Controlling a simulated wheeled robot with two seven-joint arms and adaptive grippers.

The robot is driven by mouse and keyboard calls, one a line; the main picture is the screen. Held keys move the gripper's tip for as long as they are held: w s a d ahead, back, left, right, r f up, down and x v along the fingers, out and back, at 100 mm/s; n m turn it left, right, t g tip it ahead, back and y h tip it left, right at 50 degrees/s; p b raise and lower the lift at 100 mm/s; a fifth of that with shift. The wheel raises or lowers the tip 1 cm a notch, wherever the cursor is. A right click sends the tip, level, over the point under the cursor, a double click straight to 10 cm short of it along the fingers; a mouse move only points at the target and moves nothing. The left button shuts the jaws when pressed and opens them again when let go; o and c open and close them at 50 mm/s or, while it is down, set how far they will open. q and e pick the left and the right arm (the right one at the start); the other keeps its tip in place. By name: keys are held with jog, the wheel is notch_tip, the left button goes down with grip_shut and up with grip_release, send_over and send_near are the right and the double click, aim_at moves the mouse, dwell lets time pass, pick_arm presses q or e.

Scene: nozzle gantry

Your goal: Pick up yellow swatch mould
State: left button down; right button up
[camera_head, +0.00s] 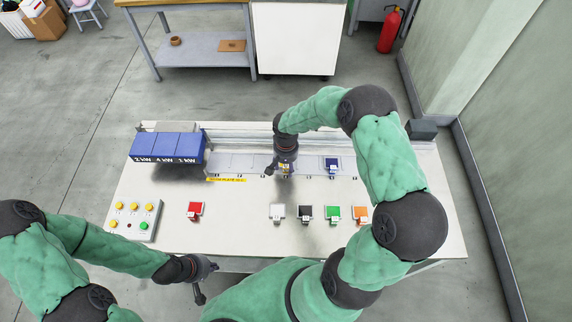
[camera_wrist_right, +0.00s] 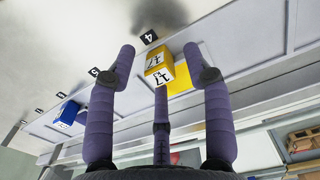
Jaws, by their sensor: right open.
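The yellow swatch mould (camera_wrist_right: 158,66) is a small yellow block with a white label marked 17. It sits on the rail plate (camera_head: 235,164) at the back of the table, near the mark 4. In the head view the yellow swatch mould (camera_head: 287,166) is mostly hidden under my right gripper (camera_head: 283,172). In the right wrist view my right gripper (camera_wrist_right: 159,52) is open, its fingers on either side of the mould with gaps visible. My left gripper (camera_head: 207,282) is open and empty in front of the table's front edge.
A blue mould (camera_head: 332,164) sits on the rail to the right. Red (camera_head: 195,209), white (camera_head: 277,211), black (camera_head: 305,212), green (camera_head: 333,212) and orange (camera_head: 360,213) moulds lie on the table. A blue labelled unit (camera_head: 166,146) and button box (camera_head: 131,220) stand left.

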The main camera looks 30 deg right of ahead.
grip_shut()
jog(key=shift+r, duration=0.1)
dwell(0.3)
